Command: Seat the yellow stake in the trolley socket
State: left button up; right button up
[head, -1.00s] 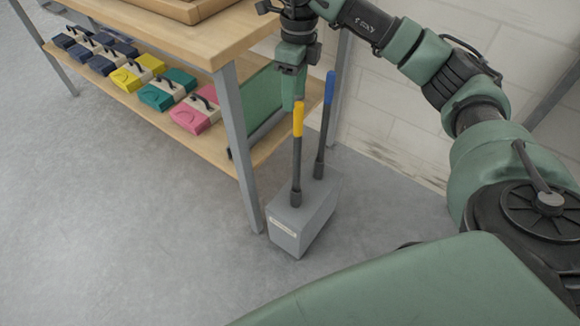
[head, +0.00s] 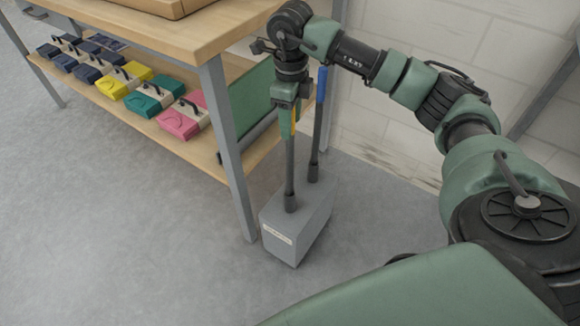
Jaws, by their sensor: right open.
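The yellow stake (head: 290,160) stands upright in a grey block (head: 297,232) on the floor, its dark shaft below and a strip of its yellow grip showing. A blue-topped stake (head: 320,115) stands in the same block, just behind and to the right. My right gripper (head: 289,124) points down from above at the yellow grip. Its jaws are open, with a green finger in front of the grip and hiding most of it. I cannot tell whether the finger touches it. The trolley socket does not show. My left gripper is not in view.
A wooden workbench (head: 150,45) stands at the left, its metal leg (head: 230,150) close to the block. Its lower shelf holds several coloured cases, among them a pink one (head: 180,122). A white block wall is behind. The floor at the left front is clear.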

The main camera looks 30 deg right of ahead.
grip_shut()
dwell(1.4)
